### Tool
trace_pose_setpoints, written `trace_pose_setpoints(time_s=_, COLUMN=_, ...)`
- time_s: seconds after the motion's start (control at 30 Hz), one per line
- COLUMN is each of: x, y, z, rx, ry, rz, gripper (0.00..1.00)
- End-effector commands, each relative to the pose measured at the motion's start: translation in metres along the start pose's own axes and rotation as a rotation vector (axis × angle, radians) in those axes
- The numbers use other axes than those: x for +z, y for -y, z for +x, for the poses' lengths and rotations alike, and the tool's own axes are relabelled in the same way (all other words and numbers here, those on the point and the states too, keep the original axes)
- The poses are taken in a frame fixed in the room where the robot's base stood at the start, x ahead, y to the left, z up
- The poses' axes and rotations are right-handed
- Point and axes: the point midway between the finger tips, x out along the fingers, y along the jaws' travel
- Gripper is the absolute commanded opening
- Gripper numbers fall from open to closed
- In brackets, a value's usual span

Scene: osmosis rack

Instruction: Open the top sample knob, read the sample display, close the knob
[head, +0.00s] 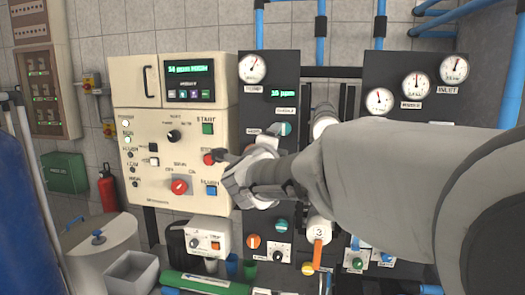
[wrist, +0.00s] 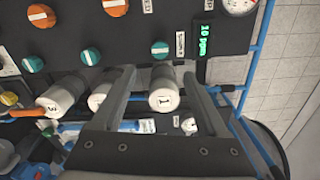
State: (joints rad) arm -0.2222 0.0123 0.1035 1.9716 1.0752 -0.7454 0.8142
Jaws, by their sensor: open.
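The sample knob is a round teal knob (head: 284,129) on the dark panel in the head view, below the small green sample display (head: 283,94), which seems to read 16 ppm. In the wrist view the teal knob (wrist: 160,48) sits beside the "sample" label, with the lit display (wrist: 205,38) to its right. My gripper (wrist: 158,75) is open and empty. Its two fingers point toward the panel, with the knob beyond their tips, apart from them. A white cylinder marked 1 (wrist: 164,92) shows between the fingers; whether it touches them I cannot tell.
Other white cylinders (wrist: 62,95) and teal and orange knobs (wrist: 116,6) crowd the panel. A beige control box (head: 160,150) with a larger screen (head: 190,81) stands left. Blue pipes (head: 320,30) run around the rack. Bins and containers (head: 130,270) stand below.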

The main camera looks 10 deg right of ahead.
Motion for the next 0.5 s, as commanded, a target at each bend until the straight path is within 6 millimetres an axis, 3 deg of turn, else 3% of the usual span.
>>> trace_pose_setpoints(time_s=0.2, x=0.000, y=0.000, z=-0.029, rx=0.000, ry=0.001, rz=0.001, gripper=0.77)
trace_pose_setpoints(time_s=0.5, x=0.000, y=0.000, z=-0.037, rx=0.000, ry=-0.001, rz=-0.001, gripper=0.77)
